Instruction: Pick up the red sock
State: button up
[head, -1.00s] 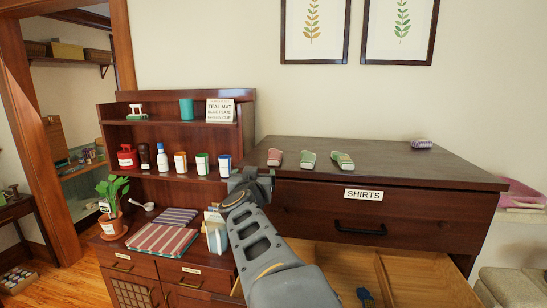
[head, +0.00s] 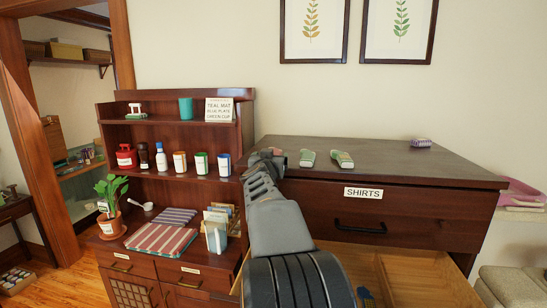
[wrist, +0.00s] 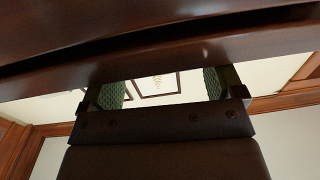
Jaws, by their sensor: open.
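The red sock (head: 277,152) lies on the dark dresser top (head: 400,165) near its left front corner. Only a small reddish part shows past my gripper (head: 266,156) in the head view. My gripper is at that corner, in front of the sock; I cannot tell whether it touches it. In the wrist view my gripper (wrist: 160,88) is open, with green finger pads apart and nothing visible between them. The sock does not show there. A dark wooden edge (wrist: 160,50) crosses the wrist view close to the fingers.
Two green rolled items, one (head: 307,158) and another (head: 342,159), lie right of the sock. A purple item (head: 421,143) sits farther right. A drawer (head: 420,280) below stands open with a blue thing (head: 366,297) inside. A shelf unit (head: 180,100) with jars stands left.

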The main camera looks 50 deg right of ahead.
jog(key=shift+x, duration=1.05)
jog(key=shift+c, duration=0.3)
jog(key=c, duration=0.9)
jog(key=shift+c, duration=0.2)
